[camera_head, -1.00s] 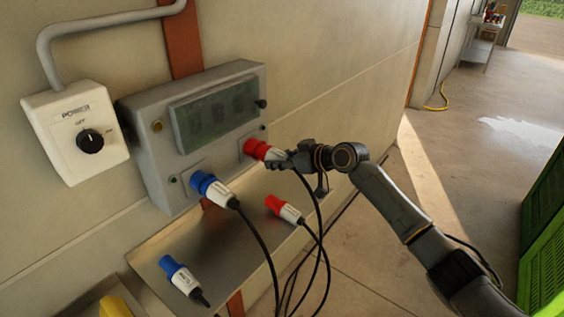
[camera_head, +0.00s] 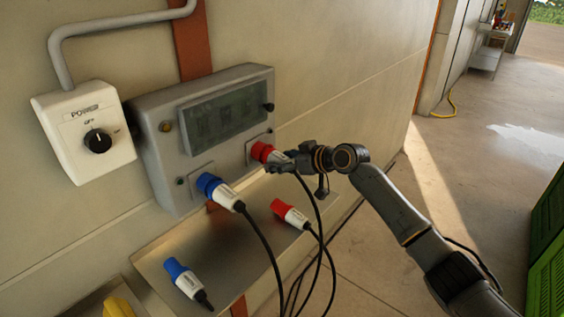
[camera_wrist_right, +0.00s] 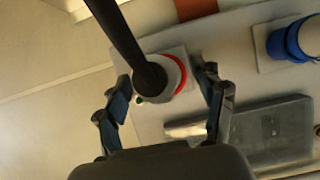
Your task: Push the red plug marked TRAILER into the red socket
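A red plug (camera_head: 262,152) with a pale body is at the red socket on the lower right of the grey panel box, pointing into it. The socket itself is hidden behind the plug. My right gripper (camera_head: 283,164) is at the plug's rear. In the right wrist view its fingers (camera_wrist_right: 168,88) stand apart on either side of the plug (camera_wrist_right: 172,72), with a visible gap at least on the right, so it looks open. A second red plug (camera_head: 290,214) lies on the metal tray. Plug lettering is too small to read. My left gripper is out of view.
A blue plug (camera_head: 217,190) is at the panel box's (camera_head: 160,165) lower left. Another blue plug (camera_head: 187,281) lies on the tray (camera_head: 235,262). Black cables hang below the gripper. A white power switch box (camera_head: 85,140) is at left. Green crates (camera_head: 547,235) stand at right.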

